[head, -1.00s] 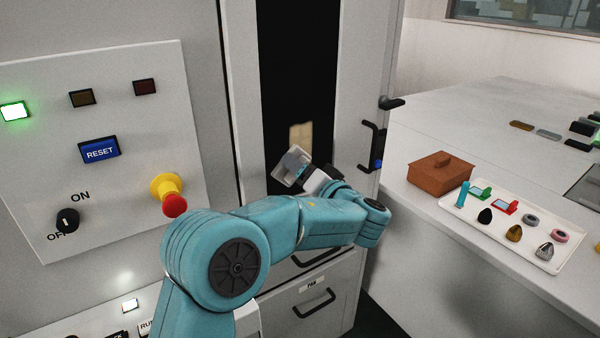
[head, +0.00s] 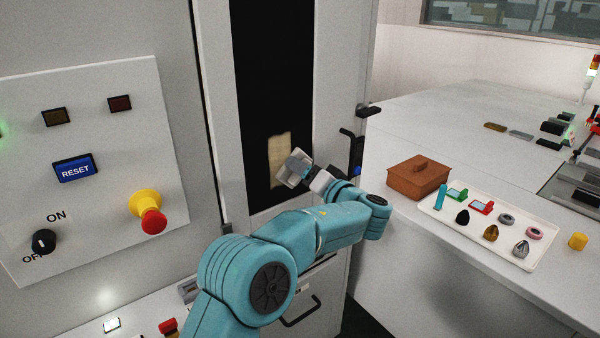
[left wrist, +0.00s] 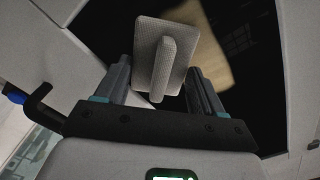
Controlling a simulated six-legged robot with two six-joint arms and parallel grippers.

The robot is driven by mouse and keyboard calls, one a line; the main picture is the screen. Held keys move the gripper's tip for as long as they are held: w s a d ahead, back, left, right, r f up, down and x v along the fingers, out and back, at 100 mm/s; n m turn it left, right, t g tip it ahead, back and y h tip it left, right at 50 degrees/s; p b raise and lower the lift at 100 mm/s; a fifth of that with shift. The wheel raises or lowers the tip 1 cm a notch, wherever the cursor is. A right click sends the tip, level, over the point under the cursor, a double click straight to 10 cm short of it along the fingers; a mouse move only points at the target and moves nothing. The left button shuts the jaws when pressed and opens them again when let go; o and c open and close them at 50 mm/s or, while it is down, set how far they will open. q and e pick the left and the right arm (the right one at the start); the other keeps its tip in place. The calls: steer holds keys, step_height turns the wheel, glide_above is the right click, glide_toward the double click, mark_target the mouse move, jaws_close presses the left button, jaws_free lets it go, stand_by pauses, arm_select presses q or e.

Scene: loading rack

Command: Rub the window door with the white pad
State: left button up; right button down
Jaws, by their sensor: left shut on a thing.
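The window door (head: 270,75) is a tall pale door with a dark glass panel. A tan smear (head: 279,150) marks the glass; it also shows in the left wrist view (left wrist: 208,45). My left gripper (head: 306,174) is shut on the white pad (head: 291,167), just right of the smear in the head view. In the left wrist view the pad (left wrist: 148,38) is a greyish square plate with a raised handle between the fingers (left wrist: 158,85). It overlaps the smear's left edge there. I cannot tell whether the pad touches the glass. My right gripper is not in view.
A black door handle (head: 352,150) stands out on the door's right side. A control panel (head: 100,200) with a red stop button (head: 153,221) is at left. At right, a counter (head: 440,130) holds a brown box (head: 418,180) and a white tray (head: 470,236) of small items.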

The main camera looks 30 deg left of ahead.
mark_target(297, 156)
arm_select(q)
step_height(297, 156, up, 2)
steer(key=shift+w+r+p, duration=0.1)
steer(key=shift+r+p, duration=0.05)
steer(key=shift+p, duration=0.3)
steer(key=shift+r, duration=0.35)
steer(key=s+b, duration=0.2)
steer(key=b, duration=0.1)
steer(key=shift+a+f, duration=0.3)
steer(key=shift+a, duration=0.1)
steer(key=shift+s+a+r+b, duration=0.2)
steer(key=shift+s+b, duration=0.55)
steer(key=shift+b, duration=0.55)
